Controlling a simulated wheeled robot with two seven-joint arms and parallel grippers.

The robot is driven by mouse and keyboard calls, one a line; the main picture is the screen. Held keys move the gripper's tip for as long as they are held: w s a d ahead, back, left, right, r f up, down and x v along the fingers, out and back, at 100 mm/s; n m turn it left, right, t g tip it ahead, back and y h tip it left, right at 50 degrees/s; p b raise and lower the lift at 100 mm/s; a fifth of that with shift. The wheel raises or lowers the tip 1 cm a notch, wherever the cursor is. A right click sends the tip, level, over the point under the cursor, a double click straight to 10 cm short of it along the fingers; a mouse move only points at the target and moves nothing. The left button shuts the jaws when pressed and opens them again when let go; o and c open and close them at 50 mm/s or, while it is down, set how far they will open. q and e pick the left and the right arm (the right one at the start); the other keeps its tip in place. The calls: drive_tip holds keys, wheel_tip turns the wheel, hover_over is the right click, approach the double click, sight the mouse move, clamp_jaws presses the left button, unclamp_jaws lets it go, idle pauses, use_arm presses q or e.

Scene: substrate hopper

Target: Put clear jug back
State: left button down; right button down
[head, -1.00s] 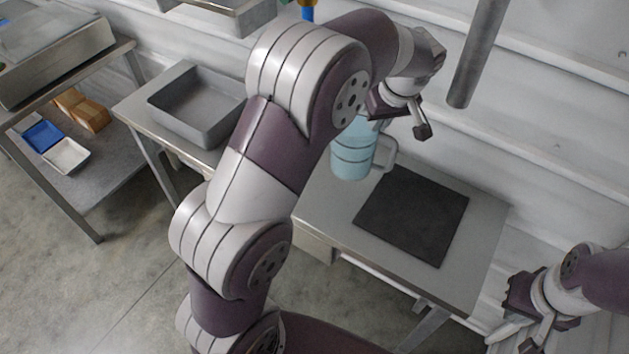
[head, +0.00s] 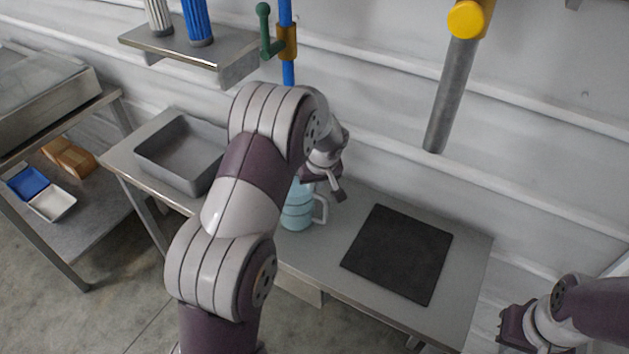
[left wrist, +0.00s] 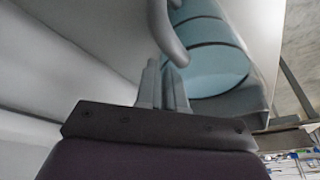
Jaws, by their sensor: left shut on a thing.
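The clear jug (head: 298,212), tinted light blue with dark bands, is at the worktable's back edge, left of the dark mat, its handle facing right. It looks upright; I cannot tell whether its base touches the tabletop. My left gripper (head: 337,190) is at the handle, shut on it; my own arm hides part of the jug's top. In the left wrist view the jug (left wrist: 215,65) and its pale handle show just beyond the fingers (left wrist: 163,85). My right gripper (head: 512,328) is at the lower right, apart from everything; its fingers are not clear.
The black mat (head: 398,253) lies bare on the worktable (head: 462,275). A grey basin (head: 180,152) is left of my arm. A wall shelf (head: 190,48) holds a white and a blue cylinder. A blue pipe with a green lever (head: 266,30) and a grey tube (head: 450,95) hang above.

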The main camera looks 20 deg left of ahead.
use_arm(q)
drive_tip(key=shift+s+d+r, duration=0.1)
drive_tip(key=shift+r, duration=0.1)
drive_tip(key=shift+f, duration=0.1)
drive_tip(key=c, duration=1.6)
unclamp_jaws()
drive_tip(key=shift+f, duration=0.15)
drive_tip(key=o, duration=0.4)
drive_tip(key=shift+c, duration=0.2)
drive_tip(key=v, duration=1.2)
drive_tip(key=s+d+f+m+h, duration=0.1)
drive_tip(key=s+d+f+m, duration=0.2)
drive_tip(key=s, duration=0.7)
drive_tip(key=s+d+f+m+g+h, duration=0.1)
drive_tip(key=s+d+f+m, duration=0.2)
drive_tip(key=s, duration=0.7)
drive_tip(key=shift+s+d+f+m+h+b, duration=0.15)
drive_tip(key=shift+s+d+m+h+b, duration=0.2)
drive_tip(key=shift+m, duration=0.75)
